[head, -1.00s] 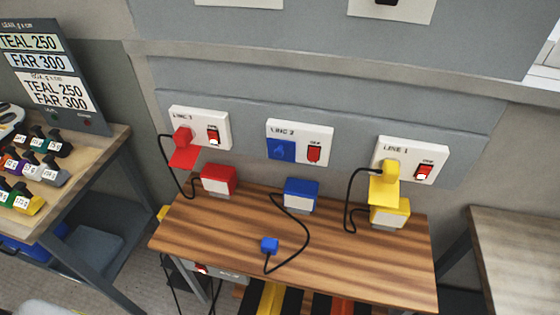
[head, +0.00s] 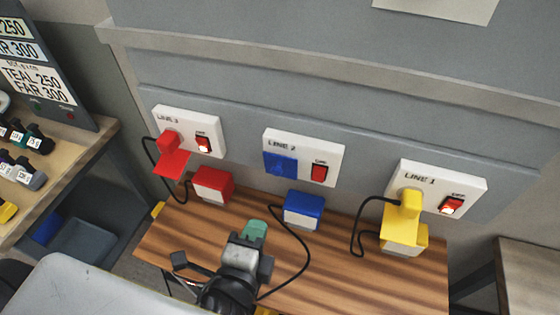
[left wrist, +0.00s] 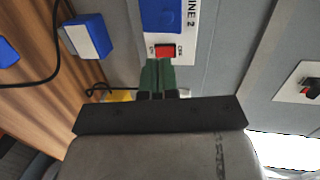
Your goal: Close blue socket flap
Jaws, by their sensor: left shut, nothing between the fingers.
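The blue socket flap (head: 280,165) is on the left half of the white LINE 2 panel (head: 331,151), left of a red switch (head: 319,172). It looks nearly flat against the panel; I cannot tell whether it is fully shut. In the left wrist view the blue flap (left wrist: 162,15) is at the top, beyond the red switch. My left gripper (head: 254,230) has green fingertips, shut and empty, over the bench and below the LINE 2 panel. In the left wrist view its fingers (left wrist: 157,76) point toward the switch. My right gripper is not in view.
A blue box (head: 304,210) with a black cable stands on the wooden bench (head: 330,270); its blue plug (left wrist: 8,52) lies there. The red plug (head: 168,143) and yellow plug (head: 410,204) sit in side panels. A red box (head: 213,185) stands left.

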